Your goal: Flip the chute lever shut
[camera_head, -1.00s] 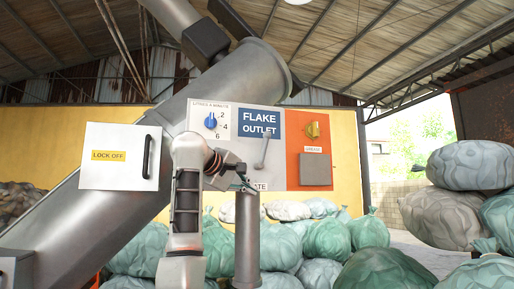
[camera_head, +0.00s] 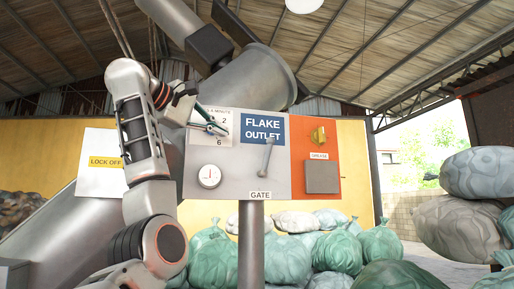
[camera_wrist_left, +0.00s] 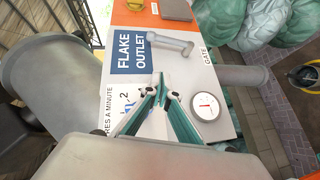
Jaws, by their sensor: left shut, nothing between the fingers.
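The grey gate lever (camera_head: 267,158) is on the panel face above the GATE label (camera_head: 260,195). It points up, leaning slightly right. In the left wrist view the lever (camera_wrist_left: 160,46) lies beyond the fingertips, with a clear gap. My left gripper (camera_head: 222,130) is shut and empty, in front of the numbered dial area at the panel's upper left, to the left of the lever. In the left wrist view the gripper (camera_wrist_left: 160,82) has its fingertips together. The blue dial (camera_wrist_left: 140,112) is mostly hidden behind the fingers. My right gripper is not in view.
The FLAKE OUTLET sign (camera_head: 263,129) is above the lever. A round white gauge (camera_head: 209,176) sits lower left. An orange panel (camera_head: 328,186) with a yellow knob (camera_head: 318,135) is at right. The LOCK OFF box (camera_head: 98,180) stands left, partly behind my arm. Bags (camera_head: 300,250) lie below.

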